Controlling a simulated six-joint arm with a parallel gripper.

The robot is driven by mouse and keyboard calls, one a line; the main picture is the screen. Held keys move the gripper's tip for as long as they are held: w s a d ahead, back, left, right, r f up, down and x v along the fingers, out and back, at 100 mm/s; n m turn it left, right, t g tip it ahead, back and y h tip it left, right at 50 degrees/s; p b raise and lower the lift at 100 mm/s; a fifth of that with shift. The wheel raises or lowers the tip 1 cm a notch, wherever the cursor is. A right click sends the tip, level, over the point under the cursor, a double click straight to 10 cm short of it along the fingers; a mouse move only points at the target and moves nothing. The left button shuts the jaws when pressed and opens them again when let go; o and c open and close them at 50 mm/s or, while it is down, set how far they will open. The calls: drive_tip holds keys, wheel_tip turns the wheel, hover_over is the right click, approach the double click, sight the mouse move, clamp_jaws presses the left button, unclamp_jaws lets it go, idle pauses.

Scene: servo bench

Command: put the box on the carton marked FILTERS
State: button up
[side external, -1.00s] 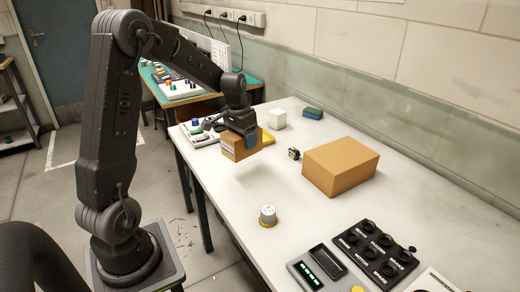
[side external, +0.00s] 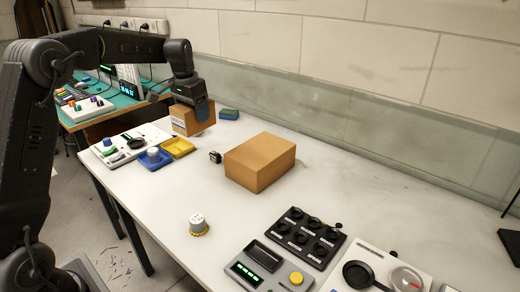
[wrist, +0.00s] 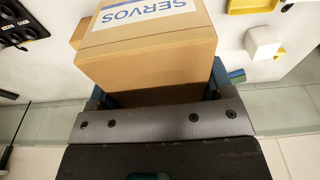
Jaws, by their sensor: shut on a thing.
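My gripper (side external: 198,108) is shut on a brown cardboard box (side external: 187,122) with a white label. In the wrist view the label on the held box (wrist: 150,55) reads SERVOS. The box hangs near the back of the white bench; its height above the top is hard to judge. A larger closed brown carton (side external: 260,162) stands on the bench, right of and nearer the camera than my gripper. No marking shows on its visible faces. A brown corner (wrist: 80,32) behind the held box in the wrist view is probably this carton.
A green-blue sponge (side external: 229,113) lies just right of the held box. A white cube (wrist: 262,42) shows in the wrist view. A yellow tray (side external: 178,147), a small dark item (side external: 215,157) and a knob-like part (side external: 198,224) lie around the carton. Its top is bare.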

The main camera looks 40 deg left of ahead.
drive_tip(key=w+d, duration=0.1)
drive_tip(key=d+r, duration=0.1)
drive_tip(key=w+d, duration=0.1)
drive_tip(key=shift+w+d+r, duration=0.1)
drive_tip(key=shift+w+r, duration=0.15)
drive_tip(key=shift+w, duration=0.1)
hover_over(250, 156)
drive_tip(key=f, duration=0.6)
drive_tip(key=shift+s+f, duration=0.3)
drive_tip(key=shift+w+f, duration=0.1)
drive_tip(key=shift+f, duration=1.95)
drive_tip(key=shift+f, duration=0.1)
drive_tip(key=o, duration=1)
